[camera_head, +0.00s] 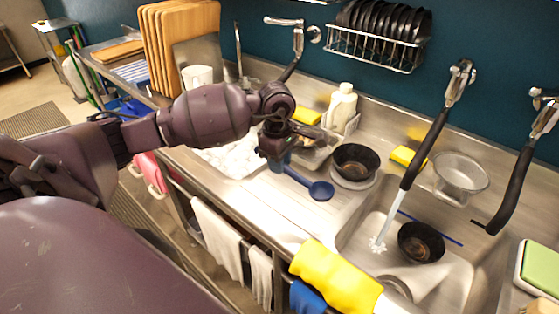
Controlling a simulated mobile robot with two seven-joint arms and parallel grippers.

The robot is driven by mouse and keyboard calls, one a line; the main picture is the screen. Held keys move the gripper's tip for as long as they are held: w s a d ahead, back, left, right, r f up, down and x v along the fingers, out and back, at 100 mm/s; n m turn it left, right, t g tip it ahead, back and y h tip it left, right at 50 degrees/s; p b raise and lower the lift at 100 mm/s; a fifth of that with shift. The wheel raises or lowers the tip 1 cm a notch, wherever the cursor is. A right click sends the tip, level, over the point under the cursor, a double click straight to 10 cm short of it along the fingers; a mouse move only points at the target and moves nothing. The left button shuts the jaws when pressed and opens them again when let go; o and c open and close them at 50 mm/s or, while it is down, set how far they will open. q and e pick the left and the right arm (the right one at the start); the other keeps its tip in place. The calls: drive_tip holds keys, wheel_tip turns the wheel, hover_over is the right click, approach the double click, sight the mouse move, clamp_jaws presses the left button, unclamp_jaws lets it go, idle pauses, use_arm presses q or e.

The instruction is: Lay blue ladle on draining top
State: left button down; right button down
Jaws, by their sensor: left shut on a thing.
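My left gripper (280,160) hangs over the steel counter between the two sinks. It is shut on the blue ladle (321,190). The ladle's handle runs from the gripper down to the right, and its round bowl is at or just above the draining top (300,209). I cannot tell whether the bowl touches the surface. The top of the handle is hidden by the gripper. My right gripper is not in view.
A black bowl (355,161) stands right of the gripper. Another dark bowl (421,242) lies in the right sink under running water (384,228). A soap bottle (342,104) stands behind. The draining top's front is clear.

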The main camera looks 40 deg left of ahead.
use_arm(q)
wheel_tip(320, 180, down, 7)
drive_tip(key=b, duration=0.3)
drive_tip(key=shift+f+b, duration=0.85)
drive_tip(key=shift+f, duration=0.15)
drive_tip(key=c, duration=0.8)
unclamp_jaws()
drive_tip(key=shift+c, duration=0.2)
drive_tip(key=shift+r, duration=0.1)
